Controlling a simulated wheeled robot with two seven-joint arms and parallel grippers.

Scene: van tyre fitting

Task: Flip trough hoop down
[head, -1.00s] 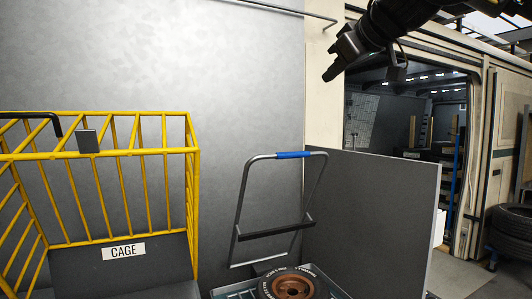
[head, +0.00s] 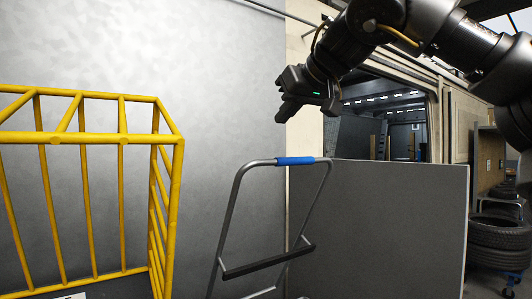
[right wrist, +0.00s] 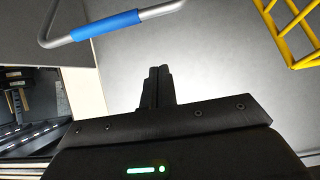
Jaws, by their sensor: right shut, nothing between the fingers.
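The hoop (head: 233,206) is a grey tube frame with a blue grip (head: 295,161) on its top bar and a dark crossbar (head: 268,262) lower down. It stands up, leaning slightly. Its lower end is cut off by the picture's edge, and the trough is out of view. My right gripper (head: 282,115) is above the blue grip, apart from it, with its fingers shut and empty. In the right wrist view the shut fingers (right wrist: 158,84) point toward the grey wall, and the blue grip (right wrist: 104,25) lies at upper left, clear of them. My left gripper is not in view.
A yellow cage (head: 88,138) stands at the left. A grey panel (head: 395,215) stands behind the hoop at right. The open van doorway (head: 390,120) and stacked tyres (head: 500,235) are farther right. Free air lies between the cage and the hoop.

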